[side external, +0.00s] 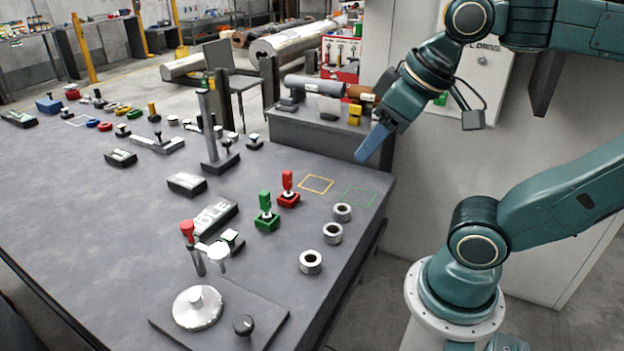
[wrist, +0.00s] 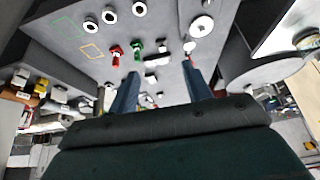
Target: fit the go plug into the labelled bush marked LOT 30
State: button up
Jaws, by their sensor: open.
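The green-handled plug (side external: 266,211) and the red-handled plug (side external: 288,188) stand upright in matching coloured blocks near the table's right side. They also show in the wrist view, green (wrist: 135,50) and red (wrist: 115,54). I cannot tell which is the go plug. Three grey ring-shaped bushes, front (side external: 311,262), middle (side external: 333,233) and back (side external: 342,212), stand in a row along the right edge. No LOT 30 label is readable on any of them. My gripper (side external: 362,158) is open and empty, raised above the table's far right corner, apart from everything. In the wrist view its two fingers (wrist: 160,80) stand wide apart.
Yellow (side external: 316,176) and green (side external: 349,198) outlined squares on the table are empty. A side bench (side external: 300,128) holds cylinders.

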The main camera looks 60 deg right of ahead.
notch_tip(320, 180, up, 2)
jog(key=t, duration=0.9)
send_over(269, 205)
jog(key=s, duration=0.4)
notch_tip(269, 205, down, 36)
jog(key=shift+d+f, duration=0.1)
jog(key=shift+f, duration=0.1)
jog(key=shift+x, duration=1.2)
